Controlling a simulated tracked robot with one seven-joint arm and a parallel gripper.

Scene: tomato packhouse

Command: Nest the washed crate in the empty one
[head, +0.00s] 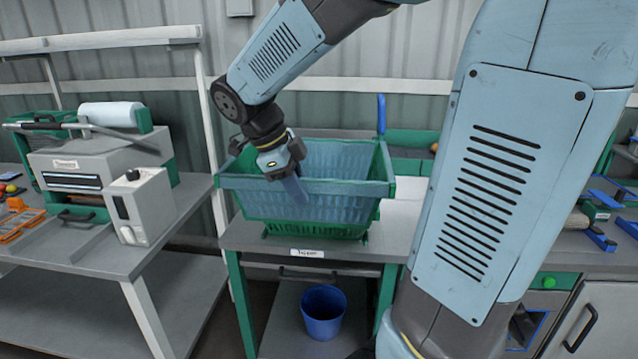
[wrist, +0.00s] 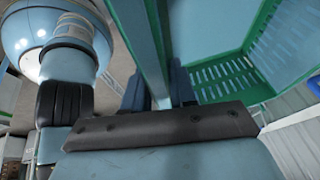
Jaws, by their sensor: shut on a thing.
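A crate with blue-grey long sides and green ends (head: 345,198) is above the bench with the label. A narrower green slotted part (head: 320,230) shows beneath it, close to the bench top. I cannot tell whether this is the same crate's base or a second crate around it. My gripper (head: 293,188) points down at the crate's near long wall and is shut on its rim. In the wrist view the blue-grey wall (wrist: 150,50) runs between my fingers (wrist: 158,90). The crate's green slotted floor (wrist: 232,80) shows and looks empty.
The labelled bench (head: 405,215) has some clear top to the right of the crate. A blue bucket (head: 323,312) stands below it. A grey machine (head: 100,175) with a white box stands on the left table. A blue upright handle (head: 381,113) rises behind the crate.

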